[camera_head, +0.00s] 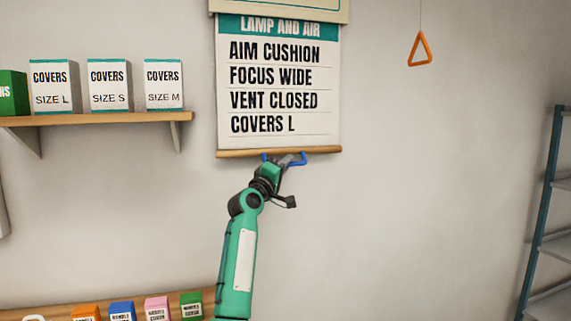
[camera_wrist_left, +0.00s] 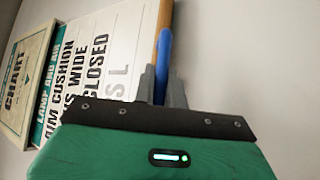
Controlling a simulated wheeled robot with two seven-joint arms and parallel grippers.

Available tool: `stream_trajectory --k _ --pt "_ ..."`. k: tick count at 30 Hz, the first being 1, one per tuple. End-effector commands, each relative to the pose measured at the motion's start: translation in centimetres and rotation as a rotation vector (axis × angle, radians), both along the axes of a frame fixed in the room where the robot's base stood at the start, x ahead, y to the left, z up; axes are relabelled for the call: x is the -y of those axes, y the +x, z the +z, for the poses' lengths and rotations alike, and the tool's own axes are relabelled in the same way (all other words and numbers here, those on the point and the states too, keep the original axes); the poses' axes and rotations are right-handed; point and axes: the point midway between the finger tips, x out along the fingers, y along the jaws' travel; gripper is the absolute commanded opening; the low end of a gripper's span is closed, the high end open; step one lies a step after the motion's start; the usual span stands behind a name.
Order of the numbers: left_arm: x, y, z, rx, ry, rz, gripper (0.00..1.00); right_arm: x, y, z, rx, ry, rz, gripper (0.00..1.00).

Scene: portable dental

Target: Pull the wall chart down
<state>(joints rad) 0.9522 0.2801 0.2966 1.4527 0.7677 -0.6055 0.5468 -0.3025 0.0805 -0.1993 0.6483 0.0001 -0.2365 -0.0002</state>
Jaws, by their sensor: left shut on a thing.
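The wall chart (camera_head: 270,88) hangs unrolled on the wall below a cream housing (camera_head: 282,6) cut by the top edge. Its teal heading reads LAMP AND AIR, above the lines AIM CUSHION, FOCUS WIDE, VENT CLOSED and COVERS L. A wooden bar (camera_head: 235,153) runs along its bottom edge, with a blue handle (camera_head: 298,160) at it. My left gripper (camera_head: 283,163) is shut on the blue handle, just under the bar. In the left wrist view the grey fingers (camera_wrist_left: 161,86) close around the handle (camera_wrist_left: 164,55). My right gripper is not in view.
A shelf (camera_head: 100,119) at left carries white boxes marked COVERS L, S and M and a green box (camera_head: 12,93). An orange triangular pull (camera_head: 419,49) hangs at right. A blue-framed rack (camera_head: 540,210) stands far right. Small coloured boxes (camera_head: 122,311) sit lower left.

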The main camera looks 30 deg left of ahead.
Motion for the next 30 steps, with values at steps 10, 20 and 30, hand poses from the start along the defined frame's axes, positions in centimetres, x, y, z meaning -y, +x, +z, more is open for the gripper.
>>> stream_trajectory --k 10,20,30 --pt "0.0 0.0 0.0 0.000 0.000 0.000 0.34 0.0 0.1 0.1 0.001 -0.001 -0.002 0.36" --pt "0.0 -0.2 -0.1 0.000 0.001 0.000 0.34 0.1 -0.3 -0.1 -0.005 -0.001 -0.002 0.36" --pt "-0.1 -4.8 -2.4 0.000 0.003 0.002 0.34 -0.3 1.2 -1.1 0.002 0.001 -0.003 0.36"
